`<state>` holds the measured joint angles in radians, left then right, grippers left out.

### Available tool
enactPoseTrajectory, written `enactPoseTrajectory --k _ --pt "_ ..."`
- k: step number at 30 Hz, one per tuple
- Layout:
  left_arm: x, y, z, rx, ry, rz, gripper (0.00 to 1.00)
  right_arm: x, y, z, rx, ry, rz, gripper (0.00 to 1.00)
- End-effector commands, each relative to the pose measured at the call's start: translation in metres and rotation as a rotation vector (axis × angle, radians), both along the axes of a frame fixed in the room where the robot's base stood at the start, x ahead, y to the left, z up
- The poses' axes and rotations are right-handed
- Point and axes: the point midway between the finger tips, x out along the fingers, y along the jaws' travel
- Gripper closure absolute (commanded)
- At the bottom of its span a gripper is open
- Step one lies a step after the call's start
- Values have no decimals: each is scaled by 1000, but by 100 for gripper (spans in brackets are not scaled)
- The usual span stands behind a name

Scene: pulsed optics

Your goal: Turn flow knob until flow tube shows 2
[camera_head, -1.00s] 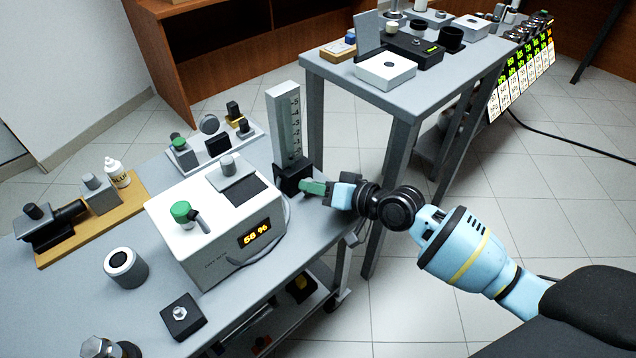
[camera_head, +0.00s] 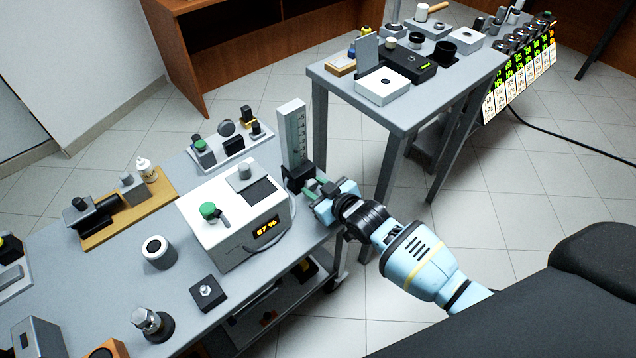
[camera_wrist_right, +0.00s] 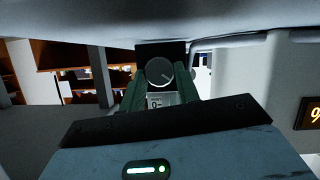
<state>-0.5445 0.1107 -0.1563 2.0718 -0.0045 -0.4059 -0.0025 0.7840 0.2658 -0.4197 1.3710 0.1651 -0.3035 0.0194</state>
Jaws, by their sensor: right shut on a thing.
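The flow tube (camera_head: 292,132) is a tall pale grey column with a marked scale, upright on a black base (camera_head: 300,178) at the table's right edge. Its float level is too small to read. My right gripper (camera_head: 315,188) is at the base, its green fingers pointing toward the base. In the right wrist view, the flow knob (camera_wrist_right: 159,71) is a dark round dial with a light pointer line. It sits between the green fingers (camera_wrist_right: 157,88), which are shut on it. My left gripper is not in view.
A white box (camera_head: 235,222) with a green knob and yellow percent display stands left of the flow tube. A small tray of optics (camera_head: 232,150) is behind it. A second grey table (camera_head: 400,112) stands close behind my right arm.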

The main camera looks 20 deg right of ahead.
Motion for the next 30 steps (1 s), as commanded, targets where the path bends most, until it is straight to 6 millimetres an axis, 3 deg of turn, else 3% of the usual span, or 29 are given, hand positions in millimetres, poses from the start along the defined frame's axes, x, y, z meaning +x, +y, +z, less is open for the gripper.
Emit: enactPoseTrajectory --k 9,24,25,27,30 --pt "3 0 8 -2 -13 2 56 0 1 1 -93 -36 0 91" --pt "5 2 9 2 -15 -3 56 0 1 0 -106 -42 0 91" --pt "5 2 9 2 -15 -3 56 0 1 0 -106 -42 0 65" --pt "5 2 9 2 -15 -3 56 0 1 0 -106 -42 0 59" --pt "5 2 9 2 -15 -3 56 0 1 0 -106 -41 0 59"
